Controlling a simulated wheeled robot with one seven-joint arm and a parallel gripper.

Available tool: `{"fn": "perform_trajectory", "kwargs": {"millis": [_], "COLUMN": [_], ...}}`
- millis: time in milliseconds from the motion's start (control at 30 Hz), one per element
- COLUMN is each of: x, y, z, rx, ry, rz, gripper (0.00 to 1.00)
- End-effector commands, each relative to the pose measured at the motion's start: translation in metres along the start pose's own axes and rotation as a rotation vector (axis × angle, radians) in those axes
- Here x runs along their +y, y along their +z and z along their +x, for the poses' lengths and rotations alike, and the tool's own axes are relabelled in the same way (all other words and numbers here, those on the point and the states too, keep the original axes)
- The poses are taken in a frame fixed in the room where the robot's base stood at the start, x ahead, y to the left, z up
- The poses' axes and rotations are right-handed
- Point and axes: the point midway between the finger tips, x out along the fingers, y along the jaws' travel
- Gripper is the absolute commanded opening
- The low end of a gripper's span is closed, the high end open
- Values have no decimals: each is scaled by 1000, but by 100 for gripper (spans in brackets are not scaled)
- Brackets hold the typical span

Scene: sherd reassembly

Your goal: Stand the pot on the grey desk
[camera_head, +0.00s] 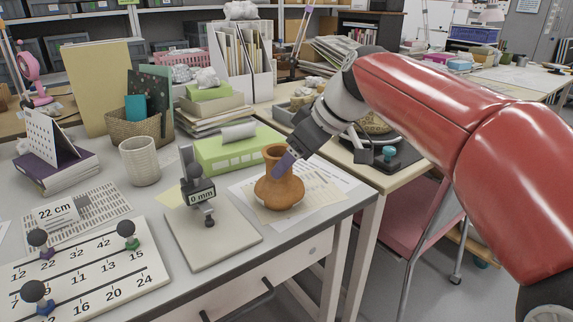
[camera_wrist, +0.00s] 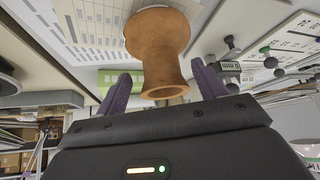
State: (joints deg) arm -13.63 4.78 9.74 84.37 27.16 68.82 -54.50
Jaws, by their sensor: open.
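The pot (camera_head: 280,188) is orange-brown clay with a round body and a narrow neck. It stands upright on papers at the right end of the grey desk (camera_head: 240,257). My gripper (camera_head: 287,160) is at the pot's neck, coming from the upper right. In the wrist view the pot (camera_wrist: 158,50) lies beyond and between the two purple fingers of my gripper (camera_wrist: 165,88). The fingers are open, with a gap visible on each side of the neck. Whether a finger touches the pot in the head view I cannot tell.
A height gauge (camera_head: 208,192) on a pale plate stands left of the pot. A green box (camera_head: 238,152) is close behind it. A cream cup (camera_head: 139,160) and a numbered board (camera_head: 85,270) with dark-topped pegs are further left. A second table (camera_head: 385,177) adjoins at right.

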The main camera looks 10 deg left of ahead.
Motion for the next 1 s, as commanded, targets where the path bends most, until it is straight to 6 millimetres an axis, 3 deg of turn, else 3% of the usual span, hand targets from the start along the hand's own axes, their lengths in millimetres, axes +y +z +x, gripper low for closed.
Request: {"fn": "perform_trajectory", "kwargs": {"millis": [100, 333, 500, 767, 867, 967, 1000], "x": [1, 0, 0, -1, -6, -16, -22], "y": [-1, -1, 0, 4, 27, 74, 98], "z": [-30, -72, -86, -89, -93, -98, -99], "rx": [3, 2, 1, -6, -33, -77, -93], "ry": [4, 2, 1, 10, 59, 157, 207], "rz": [0, 0, 0, 17, 105, 277, 362], "gripper": [70, 70, 70, 70, 70, 70, 70]}}
